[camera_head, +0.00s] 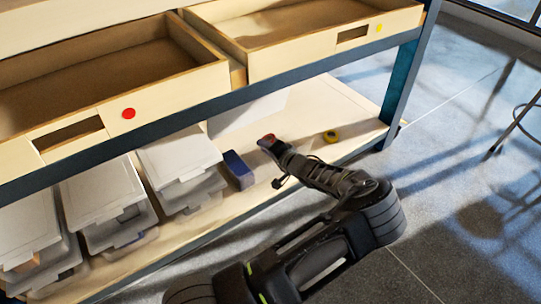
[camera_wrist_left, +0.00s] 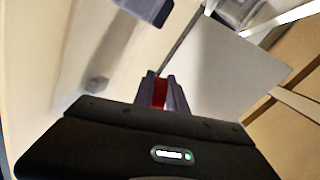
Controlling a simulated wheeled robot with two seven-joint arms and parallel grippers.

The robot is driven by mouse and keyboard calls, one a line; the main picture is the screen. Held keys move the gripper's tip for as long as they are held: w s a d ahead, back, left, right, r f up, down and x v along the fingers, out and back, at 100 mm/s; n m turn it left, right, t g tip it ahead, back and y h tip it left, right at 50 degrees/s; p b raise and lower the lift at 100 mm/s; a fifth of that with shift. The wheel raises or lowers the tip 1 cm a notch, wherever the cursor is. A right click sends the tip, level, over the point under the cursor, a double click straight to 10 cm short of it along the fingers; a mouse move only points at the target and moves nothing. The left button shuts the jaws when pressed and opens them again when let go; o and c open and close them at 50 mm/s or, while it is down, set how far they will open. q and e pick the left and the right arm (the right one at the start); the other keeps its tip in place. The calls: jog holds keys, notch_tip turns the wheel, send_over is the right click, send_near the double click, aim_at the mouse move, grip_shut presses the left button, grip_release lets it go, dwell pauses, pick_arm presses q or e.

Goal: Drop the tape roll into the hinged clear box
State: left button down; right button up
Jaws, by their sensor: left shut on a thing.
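My left gripper (camera_head: 268,141) reaches over the lower shelf, shut on a small red thing (camera_head: 266,138). The red thing also shows between the fingertips in the left wrist view (camera_wrist_left: 160,92); its full shape is hidden by the fingers. A yellow ring like a tape roll (camera_head: 331,136) lies on the shelf to the right of the gripper. Several clear boxes with whitish lids (camera_head: 180,150) stand stacked at the left of the shelf. A pale upright panel (camera_head: 245,112) stands behind the gripper; I cannot tell if it is a raised lid. My right gripper is out of view.
A dark blue block (camera_head: 238,170) stands between the boxes and the gripper. Wooden drawers (camera_head: 128,114) and a blue shelf beam (camera_head: 290,86) hang above the lower shelf (camera_head: 340,105). The shelf is bare around the yellow ring. A stool (camera_head: 525,115) stands at far right.

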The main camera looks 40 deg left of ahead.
pick_arm(q)
jog(key=shift+w+a, duration=0.2)
jog(key=shift+a, duration=0.5)
jog(key=shift+w+a, duration=0.2)
jog(key=shift+a, duration=0.5)
jog(key=c, duration=1.3)
grip_release()
jog(key=shift+d, duration=0.1)
jog(key=p+v, duration=0.2)
jog(key=v, duration=0.4)
jog(key=shift+s+d+r+p, duration=0.1)
jog(key=shift+d+r+p, duration=0.2)
jog(key=shift+p, duration=0.1)
jog(key=shift+s+d, duration=0.2)
jog(key=shift+d, duration=0.25)
